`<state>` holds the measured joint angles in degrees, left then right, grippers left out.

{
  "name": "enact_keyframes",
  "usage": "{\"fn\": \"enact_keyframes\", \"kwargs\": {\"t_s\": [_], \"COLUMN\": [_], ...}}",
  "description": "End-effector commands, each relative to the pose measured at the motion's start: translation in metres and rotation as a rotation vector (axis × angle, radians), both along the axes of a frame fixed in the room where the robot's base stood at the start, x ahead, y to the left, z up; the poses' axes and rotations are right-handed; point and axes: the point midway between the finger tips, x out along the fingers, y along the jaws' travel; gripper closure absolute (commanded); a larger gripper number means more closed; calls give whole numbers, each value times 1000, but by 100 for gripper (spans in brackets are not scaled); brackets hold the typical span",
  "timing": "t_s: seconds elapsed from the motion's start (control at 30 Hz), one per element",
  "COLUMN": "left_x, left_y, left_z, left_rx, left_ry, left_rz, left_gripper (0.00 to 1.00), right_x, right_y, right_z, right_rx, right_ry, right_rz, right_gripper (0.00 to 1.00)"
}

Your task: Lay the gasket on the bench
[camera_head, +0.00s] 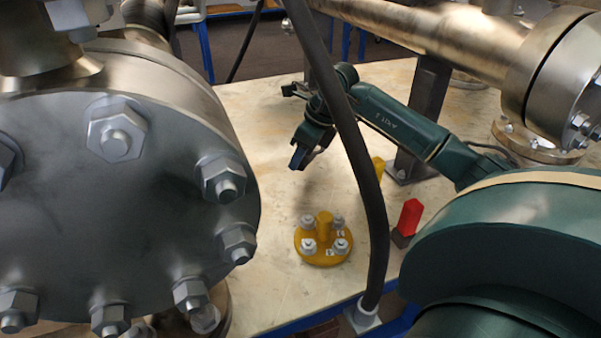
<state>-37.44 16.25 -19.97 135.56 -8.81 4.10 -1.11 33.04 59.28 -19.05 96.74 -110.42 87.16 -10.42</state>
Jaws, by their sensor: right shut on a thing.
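My right gripper (302,158) hangs over the light bench top (268,178), left of the black hose, with its jaws pointing down and to the left. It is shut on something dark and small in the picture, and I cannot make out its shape. I cannot pick out a gasket for certain anywhere in the view. The gap between the jaws and the bench is hard to judge. My left gripper is not in view.
A large bolted vessel flange (110,210) fills the left. A yellow flanged piece with bolts (324,240) stands on the bench below the gripper. A thick black hose (362,165) crosses in front of my right arm. A red block (409,216) stands right of it.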

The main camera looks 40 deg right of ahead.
Motion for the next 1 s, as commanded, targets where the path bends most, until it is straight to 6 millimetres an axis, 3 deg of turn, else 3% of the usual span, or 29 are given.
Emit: {"fn": "enact_keyframes", "kwargs": {"t_s": [0.37, 0.73, 0.77, 1.0], "left_x": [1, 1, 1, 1], "left_y": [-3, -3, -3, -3], "left_z": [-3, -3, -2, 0], "left_rx": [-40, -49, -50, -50], "left_ry": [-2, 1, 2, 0], "left_rz": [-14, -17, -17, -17], "left_gripper": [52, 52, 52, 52], "right_x": [0, 0, 0, 0], "right_y": [0, 0, 0, 0], "right_z": [-43, -46, -46, -45], "right_rx": [2, 0, 0, 0], "right_ry": [0, -2, -2, -2], "right_rz": [-1, 0, 0, 0], "right_gripper": [86, 86, 68, 48]}}
